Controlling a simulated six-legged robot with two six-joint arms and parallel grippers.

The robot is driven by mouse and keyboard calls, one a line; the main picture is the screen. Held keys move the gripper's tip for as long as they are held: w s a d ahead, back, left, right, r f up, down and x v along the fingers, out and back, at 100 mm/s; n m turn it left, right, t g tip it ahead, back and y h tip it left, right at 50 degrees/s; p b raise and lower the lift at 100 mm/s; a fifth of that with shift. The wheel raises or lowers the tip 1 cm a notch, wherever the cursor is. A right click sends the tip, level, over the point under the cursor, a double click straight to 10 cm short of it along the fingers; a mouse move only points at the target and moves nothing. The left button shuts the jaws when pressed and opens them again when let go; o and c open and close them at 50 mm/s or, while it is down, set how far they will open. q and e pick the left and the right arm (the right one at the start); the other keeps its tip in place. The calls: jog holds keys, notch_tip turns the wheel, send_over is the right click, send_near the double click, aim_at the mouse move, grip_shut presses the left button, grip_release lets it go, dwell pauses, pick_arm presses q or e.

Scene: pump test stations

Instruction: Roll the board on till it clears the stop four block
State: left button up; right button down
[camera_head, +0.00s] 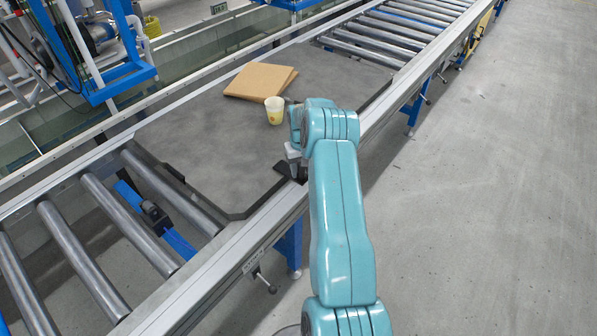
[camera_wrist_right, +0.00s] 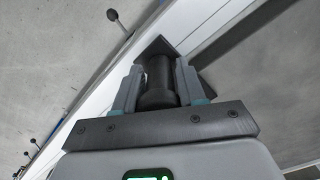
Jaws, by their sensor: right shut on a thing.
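The board (camera_head: 190,140) is a wide grey slab with black edge strips, lying flat on the roller conveyor. A small dark block (camera_head: 154,214) sits on a blue crossbar between the rollers, in front of the board's near edge and apart from it; I take it for the stop block. A small label (camera_head: 254,260) is on the near rail, too small to read surely. My right gripper (camera_head: 298,172) is at the board's right edge. In the right wrist view its fingers (camera_wrist_right: 158,85) are shut on a black upright handle (camera_wrist_right: 156,72) at the board's edge. My left gripper is out of view.
A brown cardboard piece (camera_head: 260,80) and a pale yellow cup (camera_head: 274,110) rest on the board. Bare rollers (camera_head: 85,255) lie at the near left and more (camera_head: 390,30) beyond the board. A blue pump frame (camera_head: 120,85) stands at the upper left. The floor at right is clear.

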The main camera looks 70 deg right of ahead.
jog(key=shift+s+d, duration=0.1)
jog(key=shift+d, duration=0.3)
jog(key=c, duration=0.6)
grip_release()
jog(key=shift+o, duration=0.2)
notch_tip(320, 180, up, 16)
jog(key=shift+r+p, duration=0.15)
jog(key=shift+p, duration=0.2)
